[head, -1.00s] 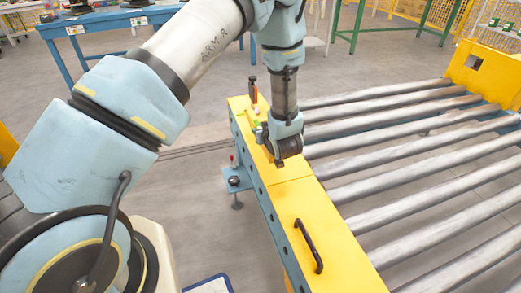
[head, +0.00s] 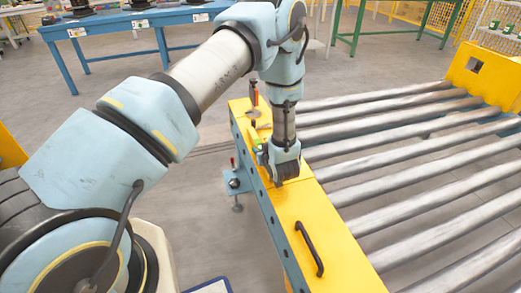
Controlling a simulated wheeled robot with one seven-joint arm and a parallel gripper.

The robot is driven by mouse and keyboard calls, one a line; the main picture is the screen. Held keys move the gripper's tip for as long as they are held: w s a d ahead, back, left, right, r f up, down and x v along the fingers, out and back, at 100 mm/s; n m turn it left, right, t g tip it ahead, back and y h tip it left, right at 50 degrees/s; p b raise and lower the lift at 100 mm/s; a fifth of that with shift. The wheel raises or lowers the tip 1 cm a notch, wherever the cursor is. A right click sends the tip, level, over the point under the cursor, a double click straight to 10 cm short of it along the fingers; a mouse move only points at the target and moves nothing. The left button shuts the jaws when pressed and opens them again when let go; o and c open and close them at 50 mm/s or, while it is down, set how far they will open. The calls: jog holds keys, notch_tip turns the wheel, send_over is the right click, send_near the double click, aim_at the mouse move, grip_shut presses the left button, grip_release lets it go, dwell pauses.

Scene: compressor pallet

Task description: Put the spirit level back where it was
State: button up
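My gripper (head: 283,172) points down at the yellow top of the conveyor's side beam (head: 292,208), close to its surface. Its fingertips are dark and small, and I cannot tell whether they are open or shut or whether they touch anything. I cannot clearly make out the spirit level. A small green item (head: 256,126) lies on the beam just behind my gripper, partly hidden by it; I cannot tell what it is. An upright tool with an orange and dark handle (head: 254,94) stands at the beam's far end.
A black handle (head: 308,248) rises from the near part of the beam. Grey rollers (head: 420,165) fill the right side, with a yellow end block (head: 484,68) at the far right. A blue table (head: 125,22) stands at the back left. Open floor lies left of the beam.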

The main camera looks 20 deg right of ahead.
jog(key=o, duration=0.4)
jog(key=shift+c, duration=0.2)
